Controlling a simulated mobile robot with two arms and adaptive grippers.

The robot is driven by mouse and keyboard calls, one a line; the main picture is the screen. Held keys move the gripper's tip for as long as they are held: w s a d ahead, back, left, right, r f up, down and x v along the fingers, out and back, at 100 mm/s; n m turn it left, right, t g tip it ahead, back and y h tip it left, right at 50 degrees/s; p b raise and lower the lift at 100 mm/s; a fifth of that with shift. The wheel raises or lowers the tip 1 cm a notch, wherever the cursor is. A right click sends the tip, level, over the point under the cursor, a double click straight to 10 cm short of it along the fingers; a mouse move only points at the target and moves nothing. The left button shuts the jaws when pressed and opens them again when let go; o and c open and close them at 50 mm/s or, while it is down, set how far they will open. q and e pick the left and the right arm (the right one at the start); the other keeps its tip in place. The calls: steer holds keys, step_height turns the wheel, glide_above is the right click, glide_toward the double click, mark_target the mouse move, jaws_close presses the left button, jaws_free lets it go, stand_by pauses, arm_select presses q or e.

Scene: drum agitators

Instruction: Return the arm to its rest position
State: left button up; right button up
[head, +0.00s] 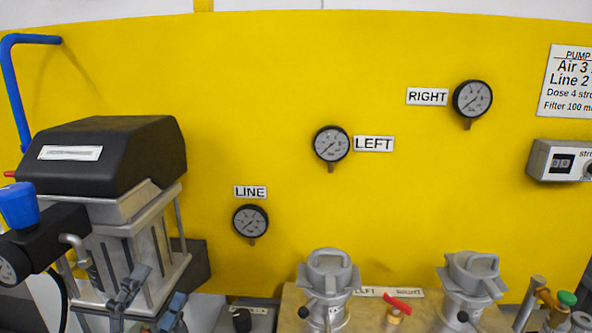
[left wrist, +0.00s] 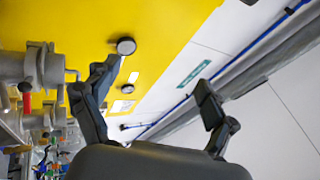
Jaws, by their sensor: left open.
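My left gripper (head: 150,297) shows low at the left in the head view, in front of the metal frame of a black-topped machine. In the left wrist view its two black fingers (left wrist: 158,77) stand wide apart with nothing between them. The gripper is open and empty. Most of my left arm is out of sight. My right gripper does not show in either view.
The black-topped machine (head: 105,155) stands close at the left, with a blue pipe (head: 14,85) above. Two grey clamped fittings (head: 328,280) (head: 470,285) stand low at the middle and right. Gauges labelled LINE (head: 250,221), LEFT (head: 331,144) and RIGHT (head: 472,98) sit on the yellow wall.

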arm_select(q)
steer(key=s+a+f+n+g+y, duration=0.2)
steer(key=a+f+n+g+y, duration=0.3)
steer(key=f+n, duration=0.4)
steer(key=s+a+f+n+g+y, duration=0.1)
steer(key=a+f+n+g+y, duration=0.25)
steer(key=f+n+y, duration=0.55)
steer(key=s+d+f+g+h, duration=0.3)
steer(key=s+d+f+g, duration=0.15)
steer(key=s+f, duration=0.35)
steer(key=s+d+f+g+h, duration=0.4)
steer(key=s+f+g, duration=0.2)
steer(key=s+f, duration=0.25)
step_height(320, 180, down, 26)
steer(key=s+f+g, duration=0.1)
steer(key=s, duration=0.1)
steer(key=s+a+f+g, duration=0.1)
steer(key=s+a+f, duration=0.1)
steer(key=s+f, duration=1.3)
steer(key=shift+s+a+f+y, duration=0.2)
steer(key=shift+s+a+y, duration=0.15)
steer(key=shift+s, duration=0.6)
